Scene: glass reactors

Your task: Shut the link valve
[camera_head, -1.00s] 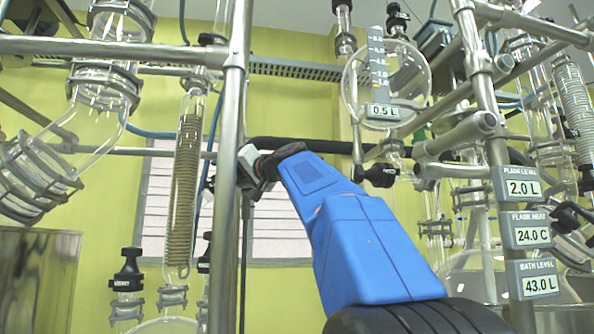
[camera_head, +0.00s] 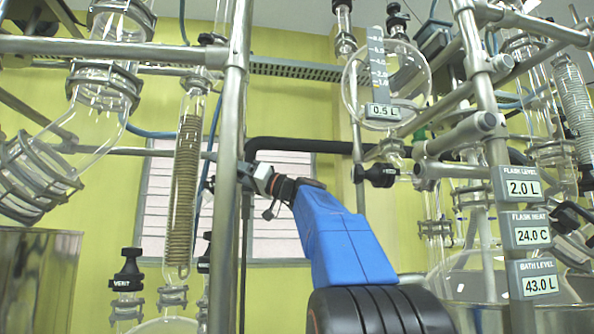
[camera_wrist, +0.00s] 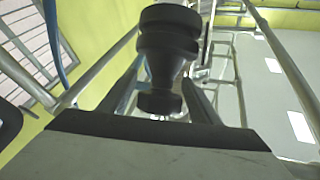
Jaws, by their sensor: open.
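A black ribbed valve knob (camera_wrist: 168,45) with a narrower neck fills the top middle of the wrist view. No label shows on it, so I cannot tell for sure that it is the link valve. My gripper (camera_wrist: 165,95) is open, with one dark finger on either side of the knob's lower part. I cannot tell whether the fingers touch it. In the head view my gripper (camera_head: 245,175) is at the thick upright steel pole, which partly hides its tip. The knob cannot be made out clearly there.
The upright pole (camera_head: 229,120) stands close to my gripper. A coil condenser (camera_head: 184,200) and a black VENT valve (camera_head: 128,272) are to its left. A black valve (camera_head: 378,175) under the round flask (camera_head: 352,85) and a metal frame with displays (camera_head: 533,230) are to the right.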

